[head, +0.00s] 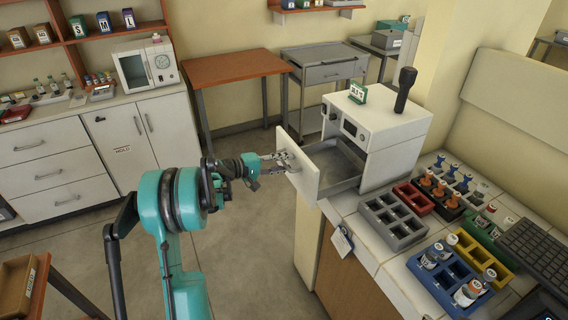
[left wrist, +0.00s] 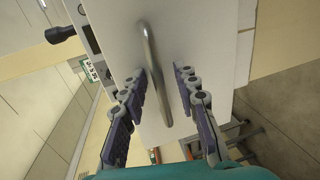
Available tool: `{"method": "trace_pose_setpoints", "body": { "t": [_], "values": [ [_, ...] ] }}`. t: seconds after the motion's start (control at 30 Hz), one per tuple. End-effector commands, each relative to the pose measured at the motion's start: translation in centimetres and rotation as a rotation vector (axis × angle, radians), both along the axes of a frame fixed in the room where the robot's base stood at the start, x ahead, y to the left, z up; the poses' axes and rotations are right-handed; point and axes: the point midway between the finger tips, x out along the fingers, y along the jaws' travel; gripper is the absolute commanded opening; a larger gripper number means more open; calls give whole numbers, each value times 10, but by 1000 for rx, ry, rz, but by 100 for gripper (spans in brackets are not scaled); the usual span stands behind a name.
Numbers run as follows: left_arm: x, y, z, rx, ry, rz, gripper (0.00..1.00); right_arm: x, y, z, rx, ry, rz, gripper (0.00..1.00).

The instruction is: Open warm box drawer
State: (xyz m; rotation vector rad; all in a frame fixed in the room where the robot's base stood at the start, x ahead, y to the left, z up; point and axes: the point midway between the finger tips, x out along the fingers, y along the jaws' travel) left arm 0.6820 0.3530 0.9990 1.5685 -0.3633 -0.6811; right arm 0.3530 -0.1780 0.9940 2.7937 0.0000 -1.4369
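The warm box (head: 385,130) is a white cabinet on the counter, with a small display and a dark knob on its front. Its drawer (head: 338,168) is pulled out, and the grey inside shows behind the white front panel (head: 306,180). My left gripper (head: 278,162) is at the outer face of that panel. In the left wrist view the drawer handle (left wrist: 152,60), a grey bar, stands between the two fingers of the left gripper (left wrist: 161,78). The fingers are spread, with a gap on each side of the bar. My right gripper is not in view.
On the counter by the drawer stand a grey rack (head: 393,222), a red rack (head: 413,198) and a blue rack with vials (head: 447,287). A green display sign (head: 358,94) and a black handheld device (head: 405,88) are on the warm box. Open floor lies left of the counter.

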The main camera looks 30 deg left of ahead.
Motion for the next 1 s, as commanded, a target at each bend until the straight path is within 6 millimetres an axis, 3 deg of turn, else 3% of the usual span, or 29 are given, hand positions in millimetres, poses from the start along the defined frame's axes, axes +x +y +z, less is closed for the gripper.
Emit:
{"method": "trace_pose_setpoints", "body": {
  "t": [0.23, 0.7, 1.0],
  "values": [
    [-11, 9, 3, 0, 0, 3, 30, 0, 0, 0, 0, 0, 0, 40],
    [-82, 65, 22, 0, 0, 2, 30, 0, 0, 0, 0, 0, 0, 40],
    [-93, 73, 25, 0, 0, 0, 30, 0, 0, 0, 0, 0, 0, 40]
  ]
}}
